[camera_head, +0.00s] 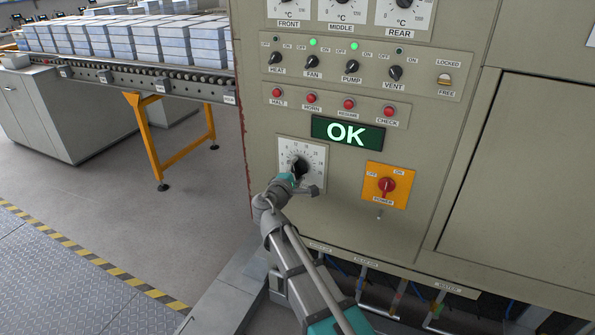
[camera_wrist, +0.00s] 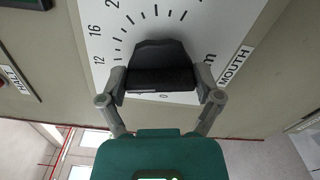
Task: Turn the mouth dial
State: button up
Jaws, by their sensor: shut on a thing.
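The mouth dial is a black knob (camera_wrist: 157,58) on a white scale plate (camera_head: 318,152) with tick marks and numbers. In the wrist view its plate (camera_wrist: 222,30) carries the label "MOUTH". My gripper (camera_wrist: 160,84) is shut on the black knob, one grey finger on each side of it. In the head view my gripper (camera_head: 292,178) reaches the plate from below and covers its lower part. The knob's pointer and the value it shows cannot be made out.
A green "OK" display (camera_head: 347,133) sits just above right of the dial. A red power switch (camera_head: 387,185) on an orange plate is to the right. Above are red buttons (camera_head: 311,98) and a row of black switches (camera_head: 352,67). A conveyor (camera_head: 150,85) stands at the left.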

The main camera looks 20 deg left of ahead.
dwell(0.4)
jog(key=o, duration=0.9)
jog(key=s, duration=0.8)
jog(key=s+a, duration=0.1)
jog(key=s, duration=0.3)
